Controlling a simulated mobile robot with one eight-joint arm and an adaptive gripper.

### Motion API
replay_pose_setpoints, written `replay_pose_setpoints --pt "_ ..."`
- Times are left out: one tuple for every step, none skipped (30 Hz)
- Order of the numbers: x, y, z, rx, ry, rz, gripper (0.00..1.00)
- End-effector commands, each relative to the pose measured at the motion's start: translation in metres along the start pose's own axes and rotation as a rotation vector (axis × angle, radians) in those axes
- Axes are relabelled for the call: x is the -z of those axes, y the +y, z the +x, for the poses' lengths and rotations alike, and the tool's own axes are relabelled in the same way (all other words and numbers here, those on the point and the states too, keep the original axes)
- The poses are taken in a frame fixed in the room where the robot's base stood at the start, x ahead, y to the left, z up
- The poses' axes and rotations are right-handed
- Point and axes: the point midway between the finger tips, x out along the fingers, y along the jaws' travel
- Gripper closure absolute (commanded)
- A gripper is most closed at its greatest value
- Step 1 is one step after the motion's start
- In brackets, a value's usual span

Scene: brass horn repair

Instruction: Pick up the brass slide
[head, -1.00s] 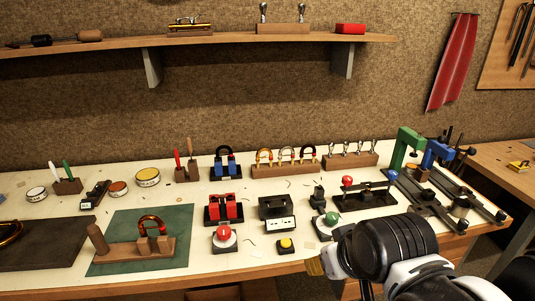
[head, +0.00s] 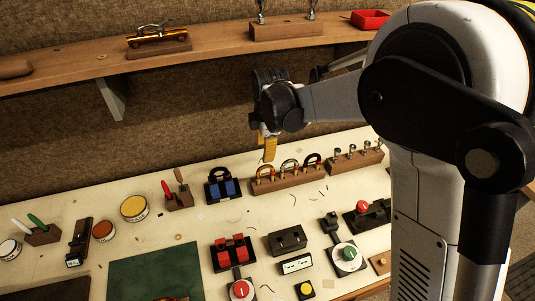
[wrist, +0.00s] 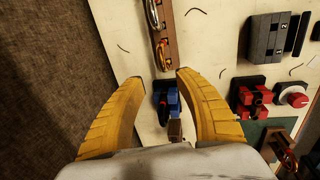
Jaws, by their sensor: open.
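A brass-coloured U-shaped slide (head: 264,172) stands at the left end of a wooden rack (head: 290,182) near the back of the bench. A silvery one (head: 289,166) and a dark one (head: 312,160) stand to its right. My gripper (head: 269,150) hangs above the rack, its yellow fingers pointing down, empty. In the wrist view, my gripper (wrist: 158,78) is open. The brass slide (wrist: 162,54) shows just beyond the gap between the fingertips, apart from them. The lower ends of the slide are hidden in the rack.
A blue holder with a dark U piece (head: 223,186) stands left of the rack and shows between my fingers in the wrist view (wrist: 168,100). A block with several metal pieces (head: 353,163) is to the right. A shelf (head: 205,45) overhangs behind.

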Motion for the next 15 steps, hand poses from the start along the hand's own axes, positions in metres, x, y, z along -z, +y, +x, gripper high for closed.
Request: replay_pose_setpoints --pt "0.0 0.0 0.006 0.001 0.0 -0.004 0.6" --pt "0.0 0.0 0.011 0.001 0.0 -0.004 0.6" --pt "0.0 0.0 0.017 0.001 0.0 -0.003 0.6" --pt "0.0 0.0 0.022 0.001 0.0 -0.002 0.6" --pt "0.0 -0.001 0.027 0.0 0.0 -0.002 0.6" --pt "-0.001 -0.001 0.035 0.0 0.0 -0.001 0.6" --pt "-0.001 0.0 0.04 0.0 0.0 -0.001 0.6" --pt "-0.001 0.0 0.044 0.0 0.0 -0.001 0.6" --pt "-0.001 -0.001 0.05 0.0 0.0 -0.001 0.6" --pt "-0.001 0.0 0.052 0.0 0.0 0.0 0.6" --pt "-0.001 0.0 0.054 0.0 0.0 0.0 0.6" --pt "-0.002 -0.001 0.057 0.0 0.0 0.0 0.6" --pt "-0.002 -0.001 0.059 0.0 0.0 0.0 0.6" --pt "-0.003 -0.001 0.061 0.0 0.0 0.0 0.6" --pt "-0.004 -0.001 0.065 0.0 0.0 0.001 0.6"
